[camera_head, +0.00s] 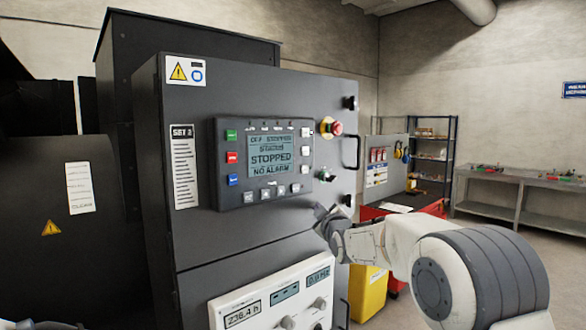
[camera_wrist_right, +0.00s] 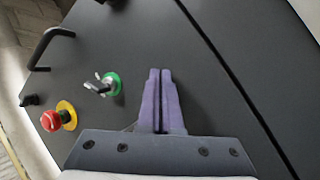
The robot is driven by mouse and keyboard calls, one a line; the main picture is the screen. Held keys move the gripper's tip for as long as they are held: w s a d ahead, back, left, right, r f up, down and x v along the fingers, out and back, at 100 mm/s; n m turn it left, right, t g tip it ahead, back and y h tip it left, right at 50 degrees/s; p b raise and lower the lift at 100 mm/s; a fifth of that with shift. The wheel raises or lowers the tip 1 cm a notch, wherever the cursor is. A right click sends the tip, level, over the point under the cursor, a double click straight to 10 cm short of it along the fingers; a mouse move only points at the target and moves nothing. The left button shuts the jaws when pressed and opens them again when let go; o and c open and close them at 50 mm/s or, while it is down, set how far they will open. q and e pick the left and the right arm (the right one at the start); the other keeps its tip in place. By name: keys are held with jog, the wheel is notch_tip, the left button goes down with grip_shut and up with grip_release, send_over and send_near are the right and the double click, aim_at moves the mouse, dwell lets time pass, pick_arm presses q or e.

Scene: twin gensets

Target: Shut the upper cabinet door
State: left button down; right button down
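The upper cabinet door (camera_head: 215,95) is the dark panel marked SET 2, with a screen reading STOPPED. It carries a red stop button (camera_head: 334,128), a green-ringed switch (camera_head: 327,175) and a black handle (camera_head: 351,153) near its right edge. I cannot tell whether the door is flush with its frame. My right gripper (camera_head: 320,212) is at the door's lower right, below the switch. In the right wrist view its two purple fingers (camera_wrist_right: 160,72) are together with nothing between them, over the door face (camera_wrist_right: 150,35); contact is unclear. My left gripper is not in view.
A lower panel (camera_head: 278,298) with meters and knobs sits under the door. A yellow bin (camera_head: 368,291) and a red cart (camera_head: 432,209) stand behind my right arm. A grey bench (camera_head: 520,190) and shelving (camera_head: 433,150) are at the back right. Some floor there is clear.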

jog(key=b+v, duration=0.8)
jog(key=shift+s, duration=0.25)
dwell(0.5)
